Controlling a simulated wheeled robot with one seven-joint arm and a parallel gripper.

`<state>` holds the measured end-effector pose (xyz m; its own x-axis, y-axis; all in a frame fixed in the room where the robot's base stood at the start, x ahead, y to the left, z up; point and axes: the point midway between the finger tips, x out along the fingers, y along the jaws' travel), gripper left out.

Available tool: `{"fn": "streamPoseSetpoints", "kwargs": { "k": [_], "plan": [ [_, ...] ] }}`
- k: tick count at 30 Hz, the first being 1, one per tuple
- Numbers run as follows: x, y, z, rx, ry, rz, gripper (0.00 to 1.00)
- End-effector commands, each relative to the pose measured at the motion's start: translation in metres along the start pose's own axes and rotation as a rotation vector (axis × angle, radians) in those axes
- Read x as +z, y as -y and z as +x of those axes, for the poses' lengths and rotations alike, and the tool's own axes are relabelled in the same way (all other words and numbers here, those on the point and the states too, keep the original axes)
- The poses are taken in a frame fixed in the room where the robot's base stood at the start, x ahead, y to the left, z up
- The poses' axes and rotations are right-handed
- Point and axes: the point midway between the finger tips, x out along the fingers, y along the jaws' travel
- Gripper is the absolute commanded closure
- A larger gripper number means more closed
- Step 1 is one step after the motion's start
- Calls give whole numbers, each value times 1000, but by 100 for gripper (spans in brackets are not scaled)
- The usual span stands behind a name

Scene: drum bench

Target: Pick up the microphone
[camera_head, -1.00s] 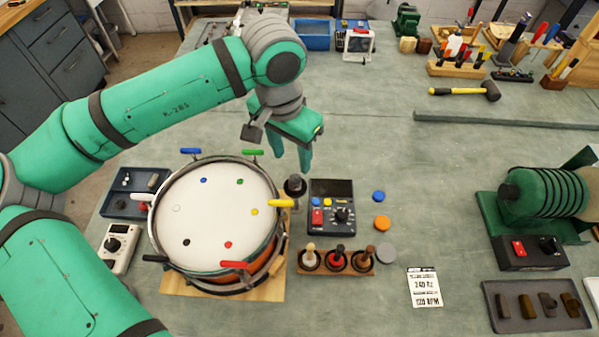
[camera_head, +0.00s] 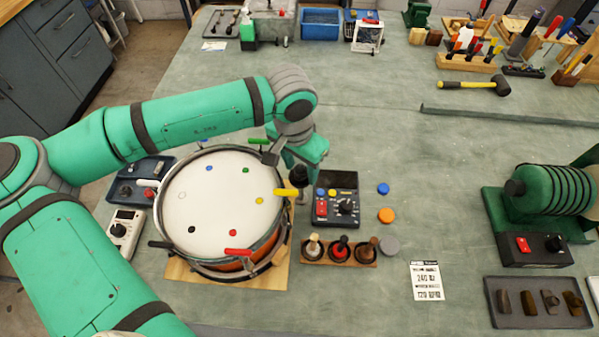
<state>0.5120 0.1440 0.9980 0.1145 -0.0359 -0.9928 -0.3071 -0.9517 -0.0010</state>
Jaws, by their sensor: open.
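The microphone (camera_head: 298,177) has a dark rounded head and stands at the right rim of the drum, beside the black control box. My gripper (camera_head: 304,168) is open and reaches down over the microphone from behind.
The white-headed drum (camera_head: 223,203) with coloured clamp handles is just left; its yellow handle (camera_head: 286,192) is very near the microphone. The black control box (camera_head: 336,200) is right, and a wooden rack of three stamps (camera_head: 340,252) is in front.

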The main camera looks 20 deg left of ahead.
Motion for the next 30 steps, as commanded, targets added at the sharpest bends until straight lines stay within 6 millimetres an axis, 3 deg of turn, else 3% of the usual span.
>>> {"fn": "streamPoseSetpoints", "kwargs": {
  "k": [5, 10, 20, 23, 30],
  "plan": [
    [0, 1, 0, 0, 0, -2, 56],
    [1, 2, 0, 0, 0, -4, 97],
    [1, 3, -3, -1, -2, -6, 98],
    [-1, 3, -13, -1, -3, -6, 98],
    [-6, 3, -56, 0, -3, -6, 98]
  ]
}}
